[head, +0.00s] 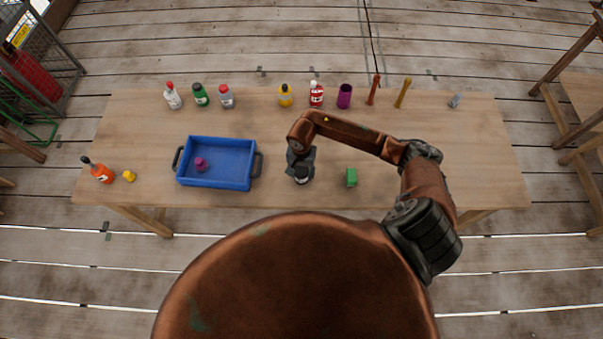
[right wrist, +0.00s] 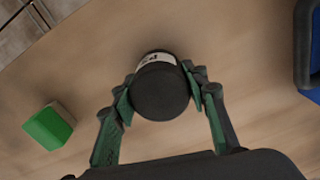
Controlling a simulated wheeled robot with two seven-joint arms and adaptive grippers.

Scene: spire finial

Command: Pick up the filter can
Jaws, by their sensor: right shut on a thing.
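The filter can (right wrist: 161,90) is a dark cylinder with a white label band, seen from its dark top end in the right wrist view. My right gripper (right wrist: 160,95) is shut on it, with one green-padded finger against each side. In the head view the right gripper (head: 301,172) points down at the middle of the table, between the blue tray and a green block. The can (head: 302,180) shows only in part below it there. Whether the can touches the table is hard to tell. My left gripper is not in view.
The blue tray (head: 247,181) holds a small purple piece (head: 200,164). A green block (head: 351,177) stands right of the can. Several bottles, a purple cup (head: 345,96) and two upright sticks line the back. An orange bottle (head: 101,173) and a yellow piece (head: 129,176) are at left.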

